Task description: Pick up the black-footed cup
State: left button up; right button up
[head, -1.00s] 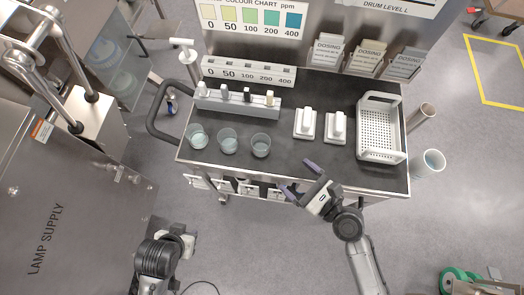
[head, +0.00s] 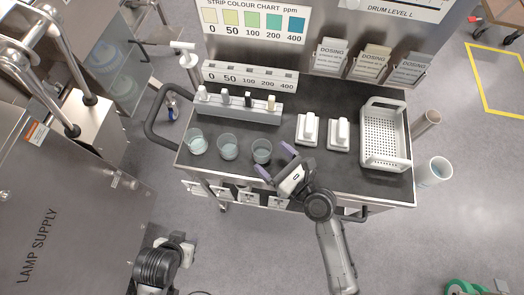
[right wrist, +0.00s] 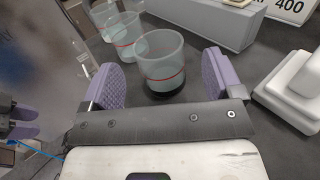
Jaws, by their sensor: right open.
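The black-footed cup (head: 262,152) is the rightmost of three clear cups on the dark cart top. In the right wrist view this cup (right wrist: 162,62) shows a black base and a red line, and stands upright. My right gripper (head: 276,161) is open at the cart's front edge, its purple fingers pointing towards the cup. In the right wrist view the cup stands beyond and between the fingers, with no clear contact. My left gripper (head: 182,246) is low at the left, away from the cart, its jaws unclear.
Two other cups (head: 228,147) (head: 197,142) stand to the left. A grey rack (head: 238,109) with several bottles is behind. Two white dispensers (head: 307,129) (head: 339,134) and a white perforated basket (head: 401,133) are to the right.

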aim_at(269, 155)
jog(key=shift+b+x, duration=0.4)
jog(key=shift+x, duration=1.85)
jog(key=shift+s+r, duration=0.1)
jog(key=shift+r, duration=0.05)
jog(key=c, duration=1)
jog(key=shift+r, duration=0.15)
